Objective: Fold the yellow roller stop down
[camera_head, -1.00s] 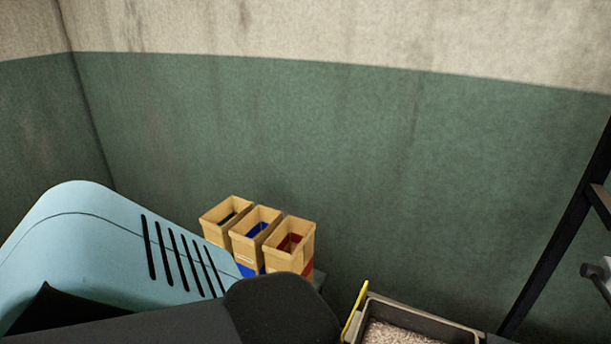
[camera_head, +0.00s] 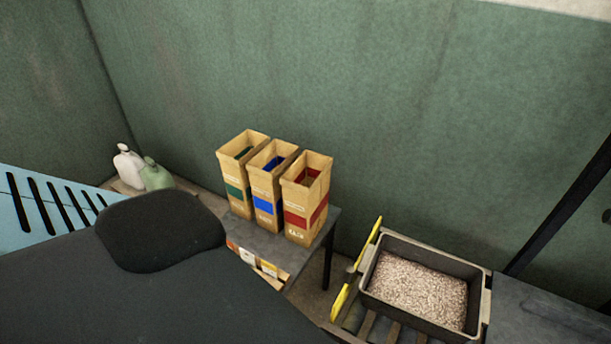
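The yellow roller stop (camera_head: 341,301) is at the lower right of the middle in the head view. It stands up along the left side of a grey tray (camera_head: 478,306) filled with grain (camera_head: 418,290). Its yellow shows in two parts, one beside the tray's left wall and one lower at the front left. Rollers (camera_head: 378,325) show below the tray's near edge. Neither gripper is in view. A dark arm link of mine covers the lower left.
Three cardboard boxes with a green (camera_head: 236,191), a blue (camera_head: 265,205) and a red band (camera_head: 300,218) stand on a grey table (camera_head: 325,232) left of the tray. White and green jugs (camera_head: 155,176) stand at the far left. A dark surface (camera_head: 545,315) lies right of the tray.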

